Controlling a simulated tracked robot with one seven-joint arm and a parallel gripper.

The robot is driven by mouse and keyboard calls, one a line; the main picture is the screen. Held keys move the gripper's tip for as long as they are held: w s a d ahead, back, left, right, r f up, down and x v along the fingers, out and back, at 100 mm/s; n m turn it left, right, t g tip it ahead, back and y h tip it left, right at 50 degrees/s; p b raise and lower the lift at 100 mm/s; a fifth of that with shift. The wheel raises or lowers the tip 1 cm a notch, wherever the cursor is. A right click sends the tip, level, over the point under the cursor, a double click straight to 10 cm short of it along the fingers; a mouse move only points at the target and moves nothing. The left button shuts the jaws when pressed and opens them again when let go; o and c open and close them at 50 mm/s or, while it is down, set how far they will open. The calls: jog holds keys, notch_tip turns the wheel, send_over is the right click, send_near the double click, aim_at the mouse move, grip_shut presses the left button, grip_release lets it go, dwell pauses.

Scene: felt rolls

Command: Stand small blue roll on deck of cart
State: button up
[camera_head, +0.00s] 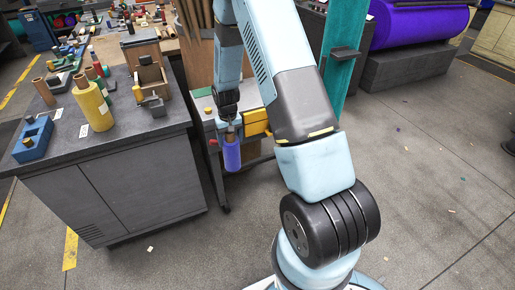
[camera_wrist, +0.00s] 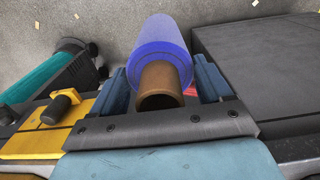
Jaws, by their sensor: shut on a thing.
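The small blue roll (camera_head: 232,156) hangs upright from my gripper (camera_head: 230,132) in the head view. In the wrist view the blue roll (camera_wrist: 158,42) shows its brown core (camera_wrist: 160,86) between the two blue fingers of my gripper (camera_wrist: 163,80), which are shut on it. The cart (camera_head: 205,104), with a pale deck edge and casters, stands behind the roll. My arm hides much of its deck. I cannot tell any contact between roll and cart; the roll appears in front of the cart's near side.
A dark workbench (camera_head: 115,190) stands left, with a yellow roll (camera_head: 92,106), a blue tool block (camera_head: 33,140) and a wooden holder (camera_head: 150,76) on top. A yellow block (camera_head: 254,122) is right of the gripper. Open floor (camera_head: 430,170) lies to the right.

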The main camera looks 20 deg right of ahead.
jog(key=shift+d, duration=0.4)
jog(key=s+d+r, duration=0.1)
jog(key=s+r, duration=0.5)
jog(key=r, duration=0.5)
jog(key=s+d+r, duration=0.1)
jog(key=s+r, duration=0.5)
jog(key=r, duration=0.5)
jog(key=s+d+r+n, duration=0.1)
jog(key=s+r, duration=0.5)
jog(key=r, duration=0.5)
jog(key=shift+s+r, duration=0.2)
jog(key=shift+r, duration=0.05)
